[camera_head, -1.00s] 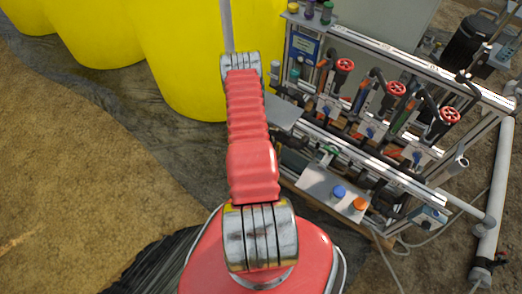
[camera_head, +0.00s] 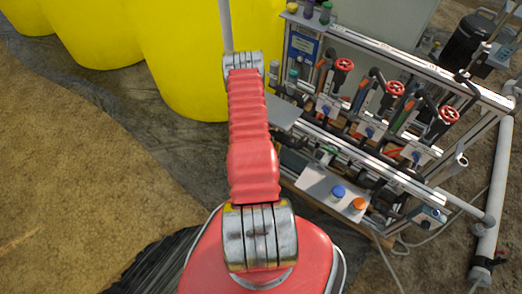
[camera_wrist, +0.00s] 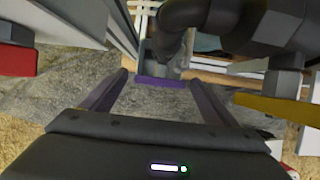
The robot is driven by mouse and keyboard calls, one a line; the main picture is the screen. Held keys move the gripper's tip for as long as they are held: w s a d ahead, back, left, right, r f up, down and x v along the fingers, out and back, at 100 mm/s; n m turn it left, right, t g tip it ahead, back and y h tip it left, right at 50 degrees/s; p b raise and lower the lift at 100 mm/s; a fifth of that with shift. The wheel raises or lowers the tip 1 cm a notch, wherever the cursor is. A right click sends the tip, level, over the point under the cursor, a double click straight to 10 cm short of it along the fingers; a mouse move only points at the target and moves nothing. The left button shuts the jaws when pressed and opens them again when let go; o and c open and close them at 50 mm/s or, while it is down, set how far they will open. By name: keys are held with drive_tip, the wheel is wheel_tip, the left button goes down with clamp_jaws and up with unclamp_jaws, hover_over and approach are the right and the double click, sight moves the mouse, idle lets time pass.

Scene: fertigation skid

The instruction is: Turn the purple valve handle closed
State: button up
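The purple valve handle (camera_wrist: 160,83) shows in the wrist view as a short, flat purple bar. It lies crosswise below a dark pipe fitting. My gripper (camera_wrist: 160,78) is open, with one dark finger to the left of the handle and one to the right. The handle sits between the fingertips, with gaps visible at both sides. I cannot tell whether the fingertips reach as far as its depth. In the head view I cannot make out the purple handle or my gripper.
A thick black pipe (camera_wrist: 225,22) crosses the upper right of the wrist view, with a yellow bar (camera_wrist: 280,108) below it. A red part (camera_wrist: 17,60) is at left. In the head view, the skid's red handwheels (camera_head: 394,88) stand right of my arm, and yellow tanks (camera_head: 185,60) stand behind.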

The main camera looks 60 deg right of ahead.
drive_tip(key=shift+a+r, duration=0.1)
drive_tip(key=shift+r, duration=0.05)
drive_tip(key=w+a+r, duration=0.1)
drive_tip(key=a+r, duration=0.1)
drive_tip(key=a, duration=1.1)
drive_tip(key=shift+w+r, duration=0.2)
drive_tip(key=shift+w, duration=0.1)
idle(0.4)
